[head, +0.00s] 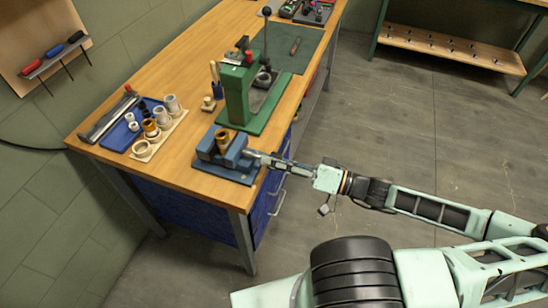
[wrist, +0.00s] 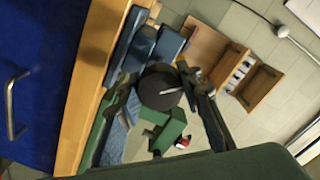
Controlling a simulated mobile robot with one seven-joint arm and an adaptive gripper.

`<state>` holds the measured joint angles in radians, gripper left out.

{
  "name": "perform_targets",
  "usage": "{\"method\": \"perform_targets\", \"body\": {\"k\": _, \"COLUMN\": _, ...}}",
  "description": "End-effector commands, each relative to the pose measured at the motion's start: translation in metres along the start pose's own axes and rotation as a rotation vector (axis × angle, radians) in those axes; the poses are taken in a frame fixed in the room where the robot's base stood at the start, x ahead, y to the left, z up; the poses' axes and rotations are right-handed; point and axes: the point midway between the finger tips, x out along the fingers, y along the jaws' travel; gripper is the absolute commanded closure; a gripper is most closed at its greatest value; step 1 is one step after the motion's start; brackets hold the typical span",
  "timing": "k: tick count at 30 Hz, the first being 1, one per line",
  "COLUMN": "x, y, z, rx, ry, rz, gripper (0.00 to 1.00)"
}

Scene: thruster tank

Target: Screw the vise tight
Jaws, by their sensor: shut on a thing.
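The blue vise (head: 239,153) stands near the front edge of the wooden workbench. A brass-coloured round piece (head: 223,139) sits at its jaws; I cannot tell how tightly it is held. My gripper (head: 257,156) is at the vise's front, on the side facing me. In the wrist view, a dark round knob (wrist: 156,84) with a thin pale bar shows between the fingers of my gripper (wrist: 160,97). The gripper is shut on this knob. Blue vise parts (wrist: 168,45) show beyond it. The exact finger contact is partly hidden in the head view.
A green press (head: 236,92) stands just behind the vise. A blue tray (head: 120,136) and a pale holder (head: 142,149) with several rings are to the left. The blue drawer cabinet (head: 188,205) with its handle is below the bench edge. Open floor lies to the right.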

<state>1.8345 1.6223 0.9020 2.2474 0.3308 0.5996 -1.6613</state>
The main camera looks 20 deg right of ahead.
Motion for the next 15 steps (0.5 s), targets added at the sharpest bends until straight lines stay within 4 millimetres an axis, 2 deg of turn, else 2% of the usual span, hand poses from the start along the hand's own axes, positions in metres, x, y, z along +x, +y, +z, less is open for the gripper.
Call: {"method": "perform_targets", "body": {"k": 15, "x": -0.0003, "y": -0.0017, "z": -0.0014, "rx": 0.490, "ry": -0.001, "rz": 0.001, "gripper": 0.91}}
